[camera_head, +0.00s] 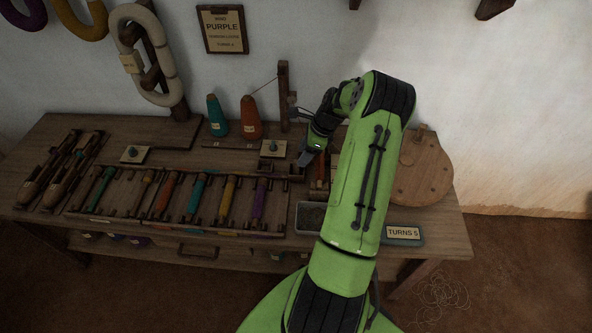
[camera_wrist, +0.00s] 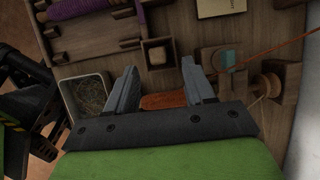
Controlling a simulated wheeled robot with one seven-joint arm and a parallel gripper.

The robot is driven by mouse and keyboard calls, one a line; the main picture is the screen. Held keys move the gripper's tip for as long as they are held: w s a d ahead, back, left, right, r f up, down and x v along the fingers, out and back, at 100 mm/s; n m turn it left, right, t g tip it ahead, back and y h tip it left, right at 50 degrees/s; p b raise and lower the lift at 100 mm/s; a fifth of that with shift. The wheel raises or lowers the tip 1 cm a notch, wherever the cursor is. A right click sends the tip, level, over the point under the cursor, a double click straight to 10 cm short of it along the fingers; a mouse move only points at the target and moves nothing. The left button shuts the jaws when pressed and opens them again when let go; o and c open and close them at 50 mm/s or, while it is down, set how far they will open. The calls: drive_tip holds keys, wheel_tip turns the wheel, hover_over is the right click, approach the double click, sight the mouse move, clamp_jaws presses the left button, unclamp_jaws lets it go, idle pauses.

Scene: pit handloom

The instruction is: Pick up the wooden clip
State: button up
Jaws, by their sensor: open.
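My gripper (camera_wrist: 158,72) is open and empty in the wrist view, its two grey fingers spread above the bench. A reddish-brown flat wooden piece (camera_wrist: 163,101) lies between and below the fingers, partly hidden by the gripper body; it may be the wooden clip, but I cannot tell for sure. A small square wooden block (camera_wrist: 158,53) sits just beyond the fingertips. In the head view my gripper (camera_head: 305,156) points down over the bench right of the bobbin rack, and my arm hides much of that area.
The bobbin rack (camera_head: 147,214) holds several coloured bobbins. A grey tray (camera_wrist: 88,97) of thread scraps lies left of my gripper. A wooden fixture with a teal piece (camera_wrist: 229,59) and an orange thread is at right. A round wooden disc (camera_head: 424,170) stands at the bench's right end.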

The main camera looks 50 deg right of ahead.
sight(296, 168)
drive_tip(key=b+x, duration=0.2)
drive_tip(key=x, duration=0.3)
drive_tip(key=shift+a+f, duration=0.1)
drive_tip(key=shift+s, duration=0.1)
drive_tip(key=shift+c, duration=0.3)
clamp_jaws()
